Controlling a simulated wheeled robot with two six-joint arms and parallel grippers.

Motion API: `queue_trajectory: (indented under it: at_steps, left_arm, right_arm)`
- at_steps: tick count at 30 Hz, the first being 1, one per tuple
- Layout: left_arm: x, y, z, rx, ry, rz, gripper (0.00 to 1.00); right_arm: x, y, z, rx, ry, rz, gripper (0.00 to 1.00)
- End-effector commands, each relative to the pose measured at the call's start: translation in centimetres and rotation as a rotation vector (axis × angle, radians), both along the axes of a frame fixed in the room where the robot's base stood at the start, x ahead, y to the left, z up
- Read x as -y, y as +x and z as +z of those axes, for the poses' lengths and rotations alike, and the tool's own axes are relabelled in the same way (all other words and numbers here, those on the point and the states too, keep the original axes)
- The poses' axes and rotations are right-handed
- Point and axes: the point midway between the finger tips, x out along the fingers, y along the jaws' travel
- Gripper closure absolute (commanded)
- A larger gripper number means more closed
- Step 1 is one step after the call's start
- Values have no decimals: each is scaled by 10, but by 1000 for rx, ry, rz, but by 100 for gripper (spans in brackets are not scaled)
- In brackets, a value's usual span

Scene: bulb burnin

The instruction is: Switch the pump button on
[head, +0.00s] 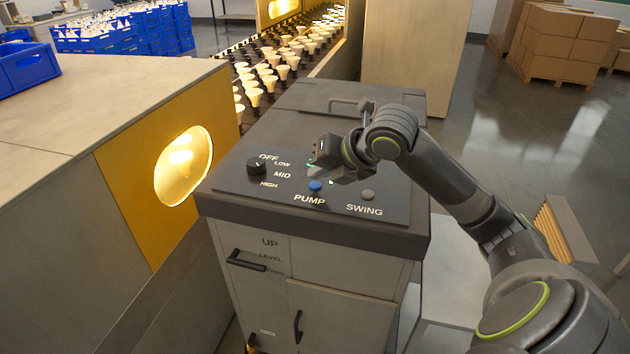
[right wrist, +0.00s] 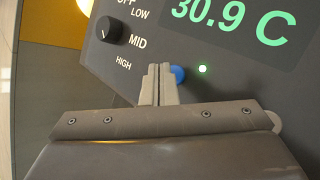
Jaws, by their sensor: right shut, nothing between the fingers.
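The blue pump button (head: 315,186) sits on the dark control panel (head: 240,188) above the PUMP label. It also shows in the right wrist view (right wrist: 178,74), just right of the fingertips, which partly cover it. I cannot tell whether the fingertips touch the button. My left gripper is not in view.
A black knob (head: 256,167) with OFF, LOW, MID and HIGH marks is left of the button. A grey swing button (head: 367,195) is to the right. A display (right wrist: 230,25) reads 30.9 C. A conveyor with several bulbs (head: 270,80) runs behind the cabinet.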

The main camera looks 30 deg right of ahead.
Motion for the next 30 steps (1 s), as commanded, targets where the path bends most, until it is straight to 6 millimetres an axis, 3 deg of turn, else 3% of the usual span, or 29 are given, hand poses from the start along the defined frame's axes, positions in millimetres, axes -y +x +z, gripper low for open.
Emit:
queue_trajectory:
  at_steps: [7, 23, 30]
  left_arm:
    - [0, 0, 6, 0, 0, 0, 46]
    - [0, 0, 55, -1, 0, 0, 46]
    - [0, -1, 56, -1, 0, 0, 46]
  right_arm:
    - [0, 0, 6, 0, 0, 0, 100]
    - [0, 0, 59, 0, 0, 0, 100]
    - [0, 0, 60, 0, 0, 0, 100]
